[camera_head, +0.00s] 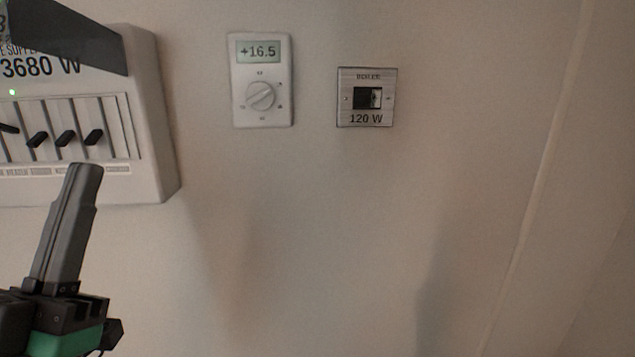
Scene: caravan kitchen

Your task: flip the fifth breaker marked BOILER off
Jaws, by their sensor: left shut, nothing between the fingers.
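The white breaker box (150,120) is on the wall at the left edge, cut off by the picture. It shows a row of black breaker levers, and the rightmost visible lever (94,137) sits in the lower part of its slot. The labels below the levers are too small to read surely, and a dark flap covers part of the box's top. My right gripper is not in view.
A white thermostat (261,112) reading +16.5 with a round knob is on the wall right of the box. A metal switch plate (366,118) marked 120 W is further right. The wall (330,240) below them is bare.

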